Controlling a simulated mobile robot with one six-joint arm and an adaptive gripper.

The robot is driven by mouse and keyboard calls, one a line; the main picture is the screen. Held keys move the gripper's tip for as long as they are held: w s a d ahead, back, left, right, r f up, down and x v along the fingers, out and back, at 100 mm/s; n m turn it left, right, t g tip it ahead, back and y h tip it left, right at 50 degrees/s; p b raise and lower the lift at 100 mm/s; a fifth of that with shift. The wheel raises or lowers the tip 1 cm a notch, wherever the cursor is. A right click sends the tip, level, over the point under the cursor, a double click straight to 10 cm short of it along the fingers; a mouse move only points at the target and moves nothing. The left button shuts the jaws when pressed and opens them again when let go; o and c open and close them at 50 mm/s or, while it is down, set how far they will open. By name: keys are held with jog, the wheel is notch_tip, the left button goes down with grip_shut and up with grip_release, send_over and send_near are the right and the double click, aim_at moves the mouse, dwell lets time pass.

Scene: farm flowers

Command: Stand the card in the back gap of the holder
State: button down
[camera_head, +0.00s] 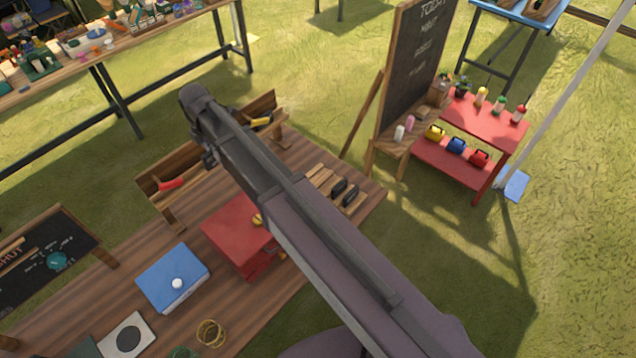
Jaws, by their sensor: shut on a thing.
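My arm crosses the picture from the lower right to above the wooden table (110,285) and covers part of the tabletop. My gripper's fingers are hidden behind or below the arm, so I cannot see what they hold. A small dark part shows beside the arm near the back edge of the table, but I cannot make out its shape. I cannot pick out the card or the holder with its gaps. Several pale wooden strips (322,174) lie at the table's right end, with dark objects (345,192) beside them.
A red box (232,235) and a blue box (172,278) with a white knob stand on the table. A wooden tray holds a red-handled tool (171,184) at the back. A chalkboard (415,75) and a red shelf (470,140) stand right of the table.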

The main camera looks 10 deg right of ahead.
notch_tip(320, 180, down, 12)
jog(key=b, duration=1.1)
jog(key=shift+s+f, duration=0.1)
jog(key=shift+s, duration=0.1)
